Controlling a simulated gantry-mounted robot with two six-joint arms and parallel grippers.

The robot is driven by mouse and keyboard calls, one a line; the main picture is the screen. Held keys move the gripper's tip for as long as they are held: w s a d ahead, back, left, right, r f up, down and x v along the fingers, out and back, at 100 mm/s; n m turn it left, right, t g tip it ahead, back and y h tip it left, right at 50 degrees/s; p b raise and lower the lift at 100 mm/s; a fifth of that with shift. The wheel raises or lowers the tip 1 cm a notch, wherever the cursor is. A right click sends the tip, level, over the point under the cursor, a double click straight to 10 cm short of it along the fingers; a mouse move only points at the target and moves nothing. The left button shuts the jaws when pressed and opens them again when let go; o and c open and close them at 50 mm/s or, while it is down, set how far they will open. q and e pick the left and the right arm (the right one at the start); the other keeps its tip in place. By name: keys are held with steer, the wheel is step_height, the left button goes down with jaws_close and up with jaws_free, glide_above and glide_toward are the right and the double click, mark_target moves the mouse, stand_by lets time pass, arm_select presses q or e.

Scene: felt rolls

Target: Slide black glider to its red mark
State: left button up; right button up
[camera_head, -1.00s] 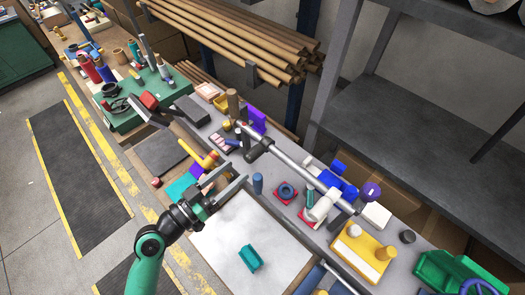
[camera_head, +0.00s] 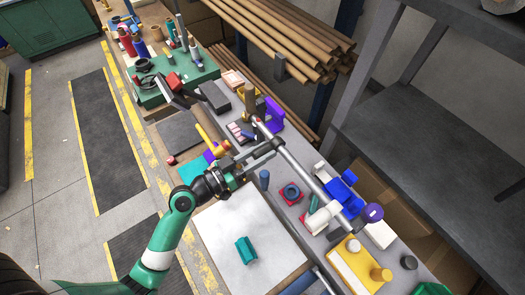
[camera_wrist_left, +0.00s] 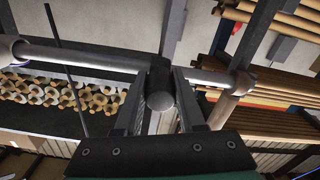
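The black glider (camera_head: 277,144) sits on a slanting silver rod (camera_head: 300,172), near its far left end. It also shows in the left wrist view (camera_wrist_left: 160,76), with a round grey end facing the camera. My left gripper (camera_head: 266,151) is at the glider in the head view. In the left wrist view its two fingers (camera_wrist_left: 160,86) stand on either side of the glider; I cannot tell whether they touch it. I cannot clearly make out a red mark on the rod. My right gripper is not in view.
Below the rod lies a pale board with a teal block (camera_head: 246,250). A purple disc (camera_head: 373,212) is at the rod's near end.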

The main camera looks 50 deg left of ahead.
arm_select(q)
jaws_close()
stand_by(0.9)
